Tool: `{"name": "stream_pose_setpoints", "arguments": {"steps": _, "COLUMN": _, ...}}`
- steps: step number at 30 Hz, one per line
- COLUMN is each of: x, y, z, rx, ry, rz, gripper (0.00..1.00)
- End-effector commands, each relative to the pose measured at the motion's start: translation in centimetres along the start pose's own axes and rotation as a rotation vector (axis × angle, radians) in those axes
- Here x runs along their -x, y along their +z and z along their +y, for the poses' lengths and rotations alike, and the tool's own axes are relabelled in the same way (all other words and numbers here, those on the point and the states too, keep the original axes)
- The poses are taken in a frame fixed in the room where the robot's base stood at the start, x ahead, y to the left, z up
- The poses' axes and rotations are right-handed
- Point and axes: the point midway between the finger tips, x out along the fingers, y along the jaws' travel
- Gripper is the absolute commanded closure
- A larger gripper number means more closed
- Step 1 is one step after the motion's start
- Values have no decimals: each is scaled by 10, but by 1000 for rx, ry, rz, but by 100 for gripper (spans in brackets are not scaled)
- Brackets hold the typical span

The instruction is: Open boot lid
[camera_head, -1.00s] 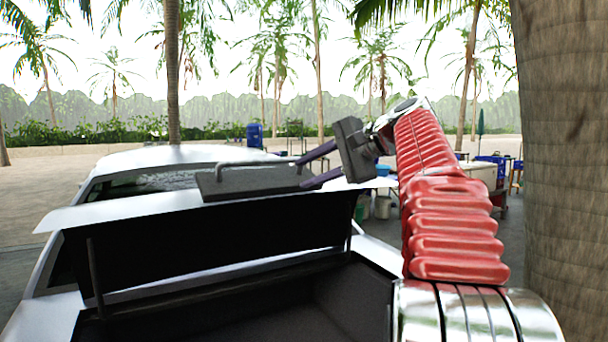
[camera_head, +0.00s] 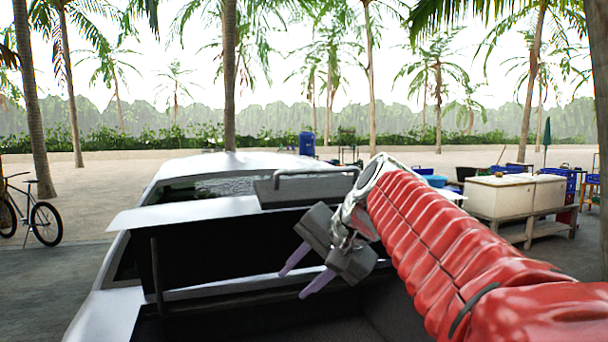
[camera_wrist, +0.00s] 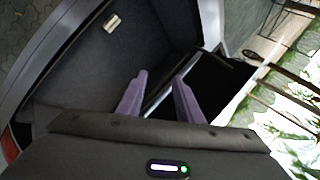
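The boot lid (camera_head: 183,213) of the white car stands raised, with its dark inner side facing me and a strut at its left. A grey plate with a bar handle (camera_head: 308,186) sits on top of the lid. My gripper (camera_head: 300,283) hangs in front of the lid, over the open boot, with its two purple fingers pointing down and left. The fingers are apart with nothing between them. In the wrist view my gripper (camera_wrist: 158,90) points into the dark boot (camera_wrist: 95,70), also empty.
A bicycle (camera_head: 38,215) stands at the left. White cabinets (camera_head: 510,196) and blue crates stand at the right. Palm trunks (camera_head: 40,110) rise behind. Open sandy ground lies beyond the car.

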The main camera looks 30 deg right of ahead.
Motion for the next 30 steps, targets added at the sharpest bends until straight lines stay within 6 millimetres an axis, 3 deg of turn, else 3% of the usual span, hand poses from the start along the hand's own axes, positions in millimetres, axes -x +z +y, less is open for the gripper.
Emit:
{"name": "stream_pose_setpoints", "arguments": {"steps": 1, "x": -6, "y": 23, "z": 8, "rx": 58, "ry": 26, "rz": -10, "gripper": 68}}
{"name": "stream_pose_setpoints", "arguments": {"steps": 6, "x": -25, "y": 87, "z": 47, "rx": 268, "ry": 120, "rz": -31, "gripper": 68}}
{"name": "stream_pose_setpoints", "arguments": {"steps": 15, "x": -51, "y": 181, "z": 133, "rx": 686, "ry": 252, "rz": -72, "gripper": 68}}
{"name": "stream_pose_setpoints", "arguments": {"steps": 21, "x": -64, "y": 217, "z": 182, "rx": 913, "ry": 302, "rz": -91, "gripper": 68}}
{"name": "stream_pose_setpoints", "arguments": {"steps": 25, "x": -68, "y": 225, "z": 194, "rx": 974, "ry": 314, "rz": -95, "gripper": 68}}
{"name": "stream_pose_setpoints", "arguments": {"steps": 30, "x": -68, "y": 225, "z": 196, "rx": 981, "ry": 316, "rz": -96, "gripper": 68}}
